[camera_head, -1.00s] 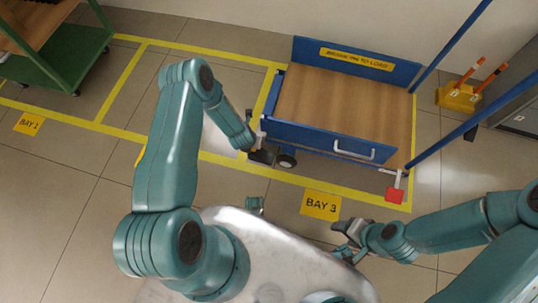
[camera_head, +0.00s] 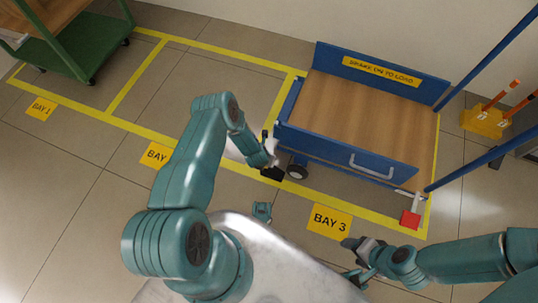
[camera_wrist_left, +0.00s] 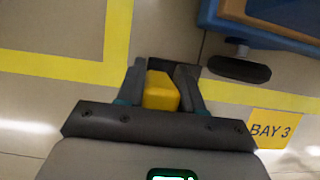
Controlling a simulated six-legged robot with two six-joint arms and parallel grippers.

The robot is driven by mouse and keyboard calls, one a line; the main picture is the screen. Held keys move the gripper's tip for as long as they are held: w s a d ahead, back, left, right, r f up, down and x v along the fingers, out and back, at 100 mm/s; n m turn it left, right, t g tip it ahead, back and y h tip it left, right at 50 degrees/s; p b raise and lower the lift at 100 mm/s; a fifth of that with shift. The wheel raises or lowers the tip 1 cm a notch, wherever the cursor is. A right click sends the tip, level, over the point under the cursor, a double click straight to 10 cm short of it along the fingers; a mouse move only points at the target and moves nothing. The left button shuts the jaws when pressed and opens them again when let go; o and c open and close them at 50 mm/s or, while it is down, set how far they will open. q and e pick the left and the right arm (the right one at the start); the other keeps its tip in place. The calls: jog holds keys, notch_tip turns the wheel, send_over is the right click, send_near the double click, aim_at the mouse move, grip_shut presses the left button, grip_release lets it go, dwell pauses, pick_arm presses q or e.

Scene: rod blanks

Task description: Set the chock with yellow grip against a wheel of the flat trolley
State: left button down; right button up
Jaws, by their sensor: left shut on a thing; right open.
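The flat trolley (camera_head: 350,152) has a wooden deck and blue frame and stands in Bay 3. Its near left wheel (camera_head: 297,171) is dark with a pale hub; it also shows in the left wrist view (camera_wrist_left: 238,68). My left gripper (camera_head: 268,155) is shut on the yellow grip (camera_wrist_left: 161,91) of the chock. The chock's black body (camera_head: 272,174) is low beside the wheel, on its left, with a small gap seen between them. Whether the chock touches the floor I cannot tell. My right gripper (camera_head: 357,260) is open and empty, near the Bay 3 sign.
A red pedal (camera_head: 410,219) is at the trolley's near right corner. A yellow holder (camera_head: 484,122) with orange-handled items stands to the right. A green cart (camera_head: 80,48) is at the far left. Yellow lines and a Bay 3 sign (camera_head: 330,222) mark the floor, which is clear left of the trolley.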

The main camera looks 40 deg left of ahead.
pick_arm(q)
jog(key=w, duration=0.1)
jog(key=w+b, duration=0.1)
jog(key=w+f, duration=0.1)
jog(key=shift+w+a+b, duration=0.1)
jog(key=shift+a+b, duration=0.25)
jog(key=shift+b, duration=0.05)
jog(key=shift+f, duration=0.15)
jog(key=c, duration=0.7)
grip_release()
